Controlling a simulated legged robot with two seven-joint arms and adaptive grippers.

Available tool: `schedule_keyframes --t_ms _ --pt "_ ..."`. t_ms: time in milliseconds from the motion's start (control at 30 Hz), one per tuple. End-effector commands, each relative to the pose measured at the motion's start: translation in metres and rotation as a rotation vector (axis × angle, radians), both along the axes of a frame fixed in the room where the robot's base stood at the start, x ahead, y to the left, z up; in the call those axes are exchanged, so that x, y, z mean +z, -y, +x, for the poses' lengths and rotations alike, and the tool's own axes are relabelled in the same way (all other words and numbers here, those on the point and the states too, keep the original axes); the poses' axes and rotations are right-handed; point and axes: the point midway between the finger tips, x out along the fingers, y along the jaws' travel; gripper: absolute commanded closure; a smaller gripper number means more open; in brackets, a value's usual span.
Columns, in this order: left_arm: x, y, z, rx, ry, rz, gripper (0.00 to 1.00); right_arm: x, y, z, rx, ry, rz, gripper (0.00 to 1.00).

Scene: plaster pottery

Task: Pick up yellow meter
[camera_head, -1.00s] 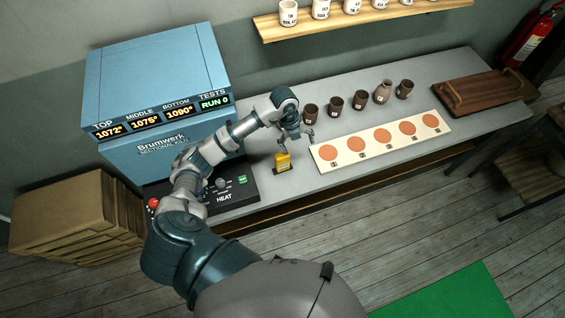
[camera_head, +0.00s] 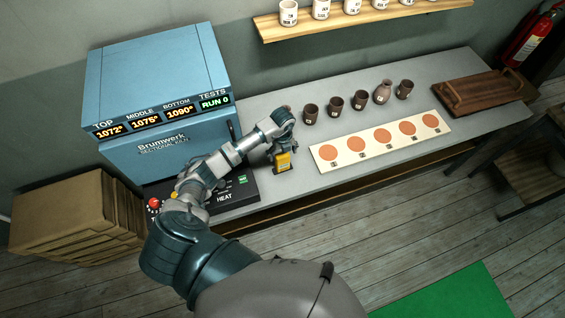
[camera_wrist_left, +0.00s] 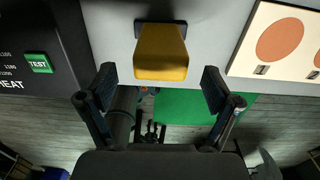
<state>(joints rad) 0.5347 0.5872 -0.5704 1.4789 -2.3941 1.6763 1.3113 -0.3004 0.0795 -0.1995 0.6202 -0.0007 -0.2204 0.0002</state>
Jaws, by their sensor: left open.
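The yellow meter (camera_head: 282,162) stands upright on the grey table, close to its front edge, just right of the black heat panel. In the left wrist view the yellow meter (camera_wrist_left: 161,54) sits ahead of the fingers, centred between them, with a dark base at its far end. My left gripper (camera_wrist_left: 158,88) is open and empty, its two fingers spread wider than the meter. In the head view my left gripper (camera_head: 281,150) is at the meter, and its wrist hides part of it. I cannot tell whether a finger touches the meter. My right gripper is not in view.
The blue kiln (camera_head: 165,90) and black heat panel (camera_head: 236,190) stand left of the meter. A white board with orange discs (camera_head: 382,140) lies to its right. Several brown cups (camera_head: 336,104) and a wooden tray (camera_head: 485,92) stand farther along the table (camera_head: 300,190).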

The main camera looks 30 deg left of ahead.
Motion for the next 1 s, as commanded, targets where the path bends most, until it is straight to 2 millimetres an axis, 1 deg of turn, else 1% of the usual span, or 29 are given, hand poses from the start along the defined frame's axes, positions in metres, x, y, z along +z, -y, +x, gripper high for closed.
schedule_keyframes --t_ms 67,200,300,533,567,600,667,700,767,800,833,867,1000 --pt "-0.010 0.000 0.000 0.002 -0.003 -0.002 0.10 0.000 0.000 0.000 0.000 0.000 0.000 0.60" --pt "-0.038 -0.001 0.002 0.000 -0.003 -0.002 0.10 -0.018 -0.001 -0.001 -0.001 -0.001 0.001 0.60" --pt "-0.049 -0.001 0.002 0.001 -0.001 -0.001 0.10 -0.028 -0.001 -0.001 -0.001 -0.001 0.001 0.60" --pt "-0.047 -0.002 0.002 0.000 0.000 0.000 0.10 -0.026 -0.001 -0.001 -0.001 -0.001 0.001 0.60" --pt "-0.047 -0.002 0.002 0.000 0.000 0.000 0.13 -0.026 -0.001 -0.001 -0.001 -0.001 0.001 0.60" --pt "-0.047 -0.002 0.002 0.000 0.000 0.000 0.23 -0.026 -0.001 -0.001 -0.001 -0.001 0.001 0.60" --pt "-0.047 -0.002 0.002 0.000 0.000 0.000 0.38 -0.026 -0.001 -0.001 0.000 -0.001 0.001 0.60" --pt "-0.047 -0.002 0.002 0.000 0.000 0.000 0.48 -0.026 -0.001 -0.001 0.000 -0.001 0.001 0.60" --pt "-0.047 -0.002 0.002 0.000 0.000 0.000 0.63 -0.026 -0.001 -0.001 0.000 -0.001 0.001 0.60" --pt "-0.047 -0.002 0.002 0.000 0.000 0.000 0.73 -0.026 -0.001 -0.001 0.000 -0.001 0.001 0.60" --pt "-0.047 -0.002 0.002 0.000 0.000 0.000 0.80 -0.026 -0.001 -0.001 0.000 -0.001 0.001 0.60" --pt "-0.047 -0.002 0.002 0.000 -0.001 -0.001 0.82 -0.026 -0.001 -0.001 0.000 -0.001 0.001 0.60" --pt "-0.047 -0.002 0.003 0.000 0.000 0.000 0.82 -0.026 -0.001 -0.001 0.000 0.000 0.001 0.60"
